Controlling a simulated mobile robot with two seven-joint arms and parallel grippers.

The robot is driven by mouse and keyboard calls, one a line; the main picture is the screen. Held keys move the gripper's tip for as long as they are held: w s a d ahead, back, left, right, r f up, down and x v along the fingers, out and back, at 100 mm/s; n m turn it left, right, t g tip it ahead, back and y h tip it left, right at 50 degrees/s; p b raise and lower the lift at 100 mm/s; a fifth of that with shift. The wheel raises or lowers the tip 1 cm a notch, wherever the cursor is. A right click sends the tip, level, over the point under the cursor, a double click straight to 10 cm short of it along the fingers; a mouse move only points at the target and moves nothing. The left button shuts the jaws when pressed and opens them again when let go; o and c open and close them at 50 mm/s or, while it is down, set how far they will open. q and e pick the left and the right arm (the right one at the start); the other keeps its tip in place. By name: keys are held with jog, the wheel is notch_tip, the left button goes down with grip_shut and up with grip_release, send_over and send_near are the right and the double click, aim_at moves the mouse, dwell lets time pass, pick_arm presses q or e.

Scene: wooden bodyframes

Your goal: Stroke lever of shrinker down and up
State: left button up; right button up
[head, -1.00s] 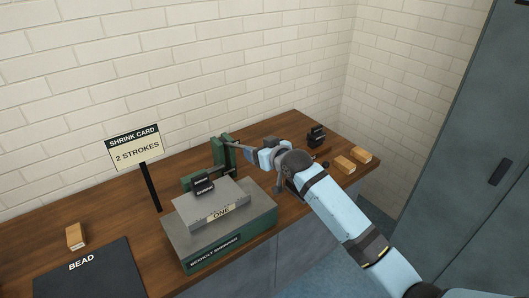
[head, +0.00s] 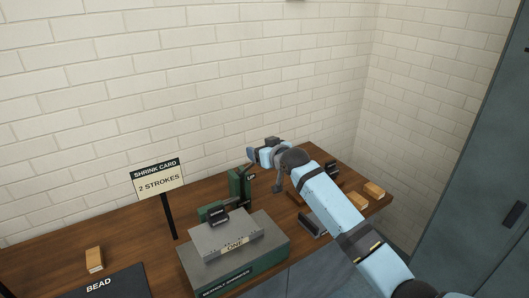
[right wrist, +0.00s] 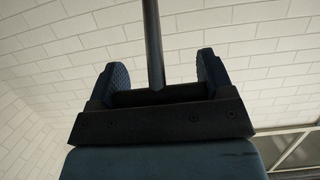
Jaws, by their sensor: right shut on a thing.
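The shrinker (head: 239,186) is a green machine at the back of the bench, behind a grey and green box (head: 240,279) lettered as a shrinker. My right gripper (head: 253,155) is just above and right of the green post's top. In the right wrist view, a dark rod, which looks like the shrinker's lever (right wrist: 152,45), runs between the two fingers of my right gripper (right wrist: 162,75). The gripper is shut on it. In the head view the gripper and arm mostly hide the lever. My left gripper is not in view.
A shrink card sign (head: 158,180) reading "2 STROKES" stands left of the shrinker. A black BEAD mat (head: 100,285) and a wooden block (head: 94,259) lie at left. More wooden blocks (head: 373,190) lie at the right end. A black part sits on the grey plate (head: 217,241).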

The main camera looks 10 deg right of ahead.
jog(key=o, duration=1.2)
jog(key=shift+o, duration=0.4)
jog(key=shift+w+a+f, duration=0.1)
jog(key=shift+w+f, duration=0.05)
jog(key=shift+f, duration=0.05)
jog(key=b+v, duration=0.2)
jog(key=v, duration=1.1)
jog(key=shift+s+r, duration=0.2)
jog(key=shift+s, duration=0.15)
